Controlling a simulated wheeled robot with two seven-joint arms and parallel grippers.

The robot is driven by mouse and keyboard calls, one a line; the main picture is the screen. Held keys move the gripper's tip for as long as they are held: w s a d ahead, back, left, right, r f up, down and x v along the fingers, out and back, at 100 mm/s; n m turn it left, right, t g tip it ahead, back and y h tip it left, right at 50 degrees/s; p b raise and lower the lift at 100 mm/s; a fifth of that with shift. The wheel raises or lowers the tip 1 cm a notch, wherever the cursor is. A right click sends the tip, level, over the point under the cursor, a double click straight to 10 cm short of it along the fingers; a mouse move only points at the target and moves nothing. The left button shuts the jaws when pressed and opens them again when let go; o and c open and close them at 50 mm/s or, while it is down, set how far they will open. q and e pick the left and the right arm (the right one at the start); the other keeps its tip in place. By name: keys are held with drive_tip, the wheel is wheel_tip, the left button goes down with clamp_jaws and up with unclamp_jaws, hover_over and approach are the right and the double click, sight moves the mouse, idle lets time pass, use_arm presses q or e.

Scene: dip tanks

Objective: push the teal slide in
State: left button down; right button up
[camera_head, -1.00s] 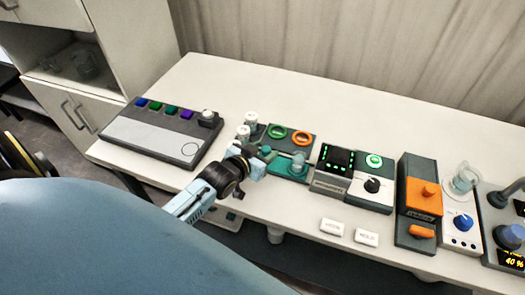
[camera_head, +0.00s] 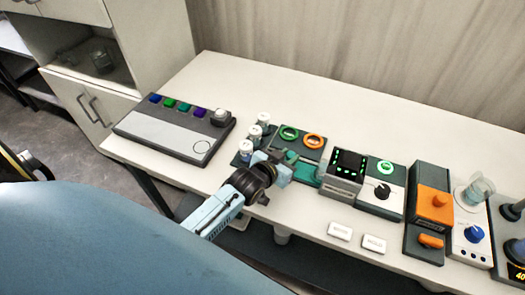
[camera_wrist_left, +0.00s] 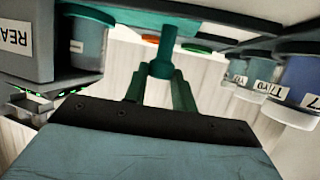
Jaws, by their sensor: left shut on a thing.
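The teal slide (camera_head: 305,173) lies at the left side of the dark reader box (camera_head: 345,172), with only a short part showing. My left gripper (camera_head: 282,165) is at the slide's outer end, to the left of the box. In the left wrist view its fingers (camera_wrist_left: 160,82) are shut on the teal slide's handle (camera_wrist_left: 165,48). A glass jar (camera_wrist_left: 88,45) shows there close against the box labelled READ (camera_wrist_left: 18,38). The jar is not visible in the head view. My right gripper is out of view.
Several white-capped vials (camera_head: 254,133) stand just left of the gripper; labelled jars (camera_wrist_left: 265,85) show close by in the wrist view. A green ring (camera_head: 289,132) and an orange ring (camera_head: 314,141) lie behind the slide. Two white labels (camera_head: 340,231) lie near the front edge.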

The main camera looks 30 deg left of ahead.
sight(304, 178)
use_arm(q)
drive_tip(key=d, duration=0.5)
drive_tip(key=shift+w+d, duration=0.25)
drive_tip(key=shift+w, duration=0.15)
drive_tip(key=shift+d, duration=0.3)
drive_tip(key=c, duration=1.1)
unclamp_jaws()
drive_tip(key=shift+d, duration=0.15)
drive_tip(key=shift+c, duration=0.2)
drive_tip(key=shift+p, duration=0.3)
drive_tip(key=shift+s+a+r, duration=0.1)
drive_tip(key=shift+s+a, duration=0.1)
drive_tip(key=shift+s, duration=0.05)
drive_tip(key=v, duration=1.2)
drive_tip(key=shift+s+r+p, duration=0.25)
drive_tip(key=shift+s+p, duration=0.05)
drive_tip(key=shift+p, duration=0.15)
